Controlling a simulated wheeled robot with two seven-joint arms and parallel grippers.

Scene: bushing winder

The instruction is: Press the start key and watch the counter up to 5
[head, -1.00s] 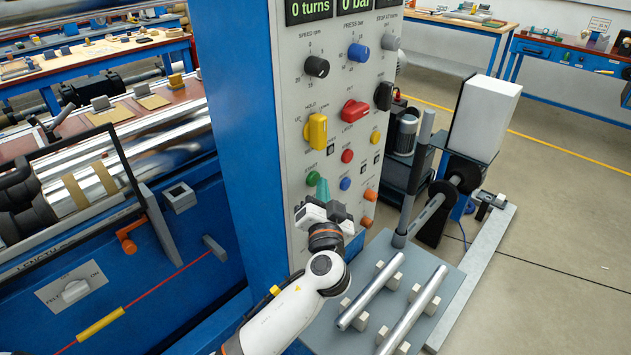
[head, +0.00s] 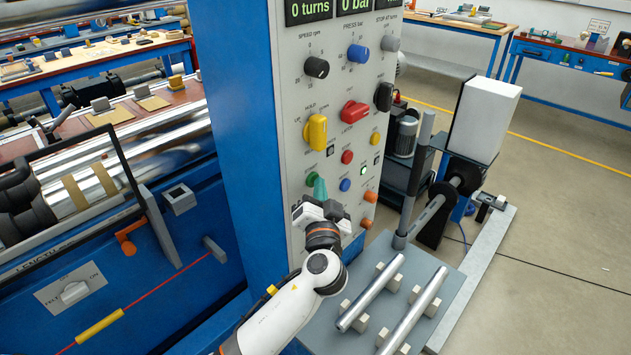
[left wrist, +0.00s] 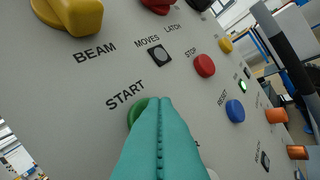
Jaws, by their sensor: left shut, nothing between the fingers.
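The turn counter (head: 306,10) at the top of the control panel reads 0 turns. The green start key (head: 313,179) is low on the panel's left side. My left gripper (head: 320,188) is shut and empty, its teal fingertips at the start key. In the left wrist view the teal fingers (left wrist: 158,110) overlap the green start key (left wrist: 136,108), hiding most of it. Whether they touch it or press it in, I cannot tell. My right gripper is not in view.
Close by are the yellow knob (head: 315,132), the red stop key (head: 347,157), the blue reset key (head: 345,185) and orange buttons (head: 369,196). A small lamp (head: 363,170) glows pale green. Below right, a grey tray (head: 385,305) holds metal rods.

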